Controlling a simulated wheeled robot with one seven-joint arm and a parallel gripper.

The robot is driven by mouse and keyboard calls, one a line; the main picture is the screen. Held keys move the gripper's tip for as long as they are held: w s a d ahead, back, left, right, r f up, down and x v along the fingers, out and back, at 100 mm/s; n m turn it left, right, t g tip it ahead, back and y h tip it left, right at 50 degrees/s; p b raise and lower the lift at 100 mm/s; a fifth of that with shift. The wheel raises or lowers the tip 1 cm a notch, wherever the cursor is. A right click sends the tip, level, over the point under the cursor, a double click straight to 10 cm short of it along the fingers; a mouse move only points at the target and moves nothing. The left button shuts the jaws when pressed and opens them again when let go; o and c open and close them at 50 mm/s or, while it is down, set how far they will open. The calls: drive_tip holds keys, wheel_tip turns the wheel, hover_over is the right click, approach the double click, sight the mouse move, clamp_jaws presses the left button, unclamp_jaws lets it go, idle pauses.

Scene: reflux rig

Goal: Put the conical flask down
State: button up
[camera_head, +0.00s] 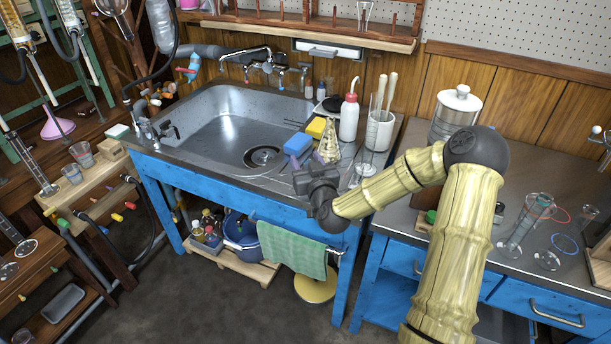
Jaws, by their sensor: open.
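A clear conical flask (328,149) stands upright on the ribbed drainboard (283,180) to the right of the sink basin. It looks pale yellow, and its lower edge is close behind my gripper. My gripper (303,180) is at the front of the drainboard, just in front of and slightly left of the flask. It is open and apart from the flask as far as I can see. The wrist hides part of the drainboard, and the fingertips are small and dark.
The sink basin (222,128) is empty.

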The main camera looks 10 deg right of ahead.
drive_tip(key=shift+s, duration=0.1)
drive_tip(key=shift+c, duration=0.2)
drive_tip(key=shift+d, duration=0.1)
clamp_jaws()
wheel_tip(320, 180, up, 10)
drive_tip(key=p, duration=0.2)
drive_tip(key=shift+p, duration=0.35)
idle(0.5)
